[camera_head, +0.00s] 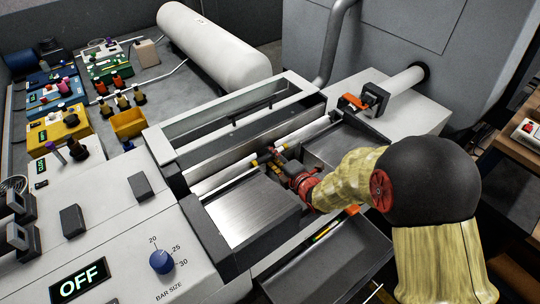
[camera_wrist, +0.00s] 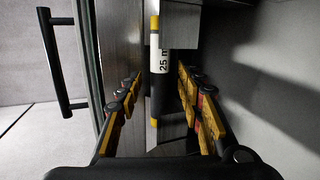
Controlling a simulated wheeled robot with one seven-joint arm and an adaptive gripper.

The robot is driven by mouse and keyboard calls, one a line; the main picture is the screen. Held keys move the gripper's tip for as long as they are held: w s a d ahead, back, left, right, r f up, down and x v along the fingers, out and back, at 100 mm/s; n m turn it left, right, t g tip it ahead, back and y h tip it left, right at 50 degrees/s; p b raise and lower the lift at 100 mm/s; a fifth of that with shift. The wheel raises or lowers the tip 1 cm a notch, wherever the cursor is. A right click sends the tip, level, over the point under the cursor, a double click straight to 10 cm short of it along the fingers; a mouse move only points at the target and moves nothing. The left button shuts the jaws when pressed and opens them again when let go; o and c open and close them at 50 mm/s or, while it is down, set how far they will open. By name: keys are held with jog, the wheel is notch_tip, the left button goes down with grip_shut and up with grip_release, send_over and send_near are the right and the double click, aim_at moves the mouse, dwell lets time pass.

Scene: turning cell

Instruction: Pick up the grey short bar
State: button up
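A short bar (camera_wrist: 157,96) with a dark grey body, yellow ends and a white label reading "25 m" shows in the wrist view. It lies in a narrow channel between metal plates. My gripper (camera_wrist: 158,84) is open, with one yellow-padded finger on each side of the bar and visible gaps between. In the head view my gripper (camera_head: 277,158) reaches down into the machine's slot. I cannot make out the short bar clearly there, and my gripper and the machine's edges hide part of the slot.
A sloped metal plate (camera_head: 250,208) and a dark frame (camera_head: 240,118) border the slot closely. A dark tray (camera_head: 335,262) is in front. A control panel (camera_head: 100,235) reads OFF, with a blue bar-size knob (camera_head: 162,261). Colored bins and parts stand at the back left.

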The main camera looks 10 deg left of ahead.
grip_shut()
dwell(0.7)
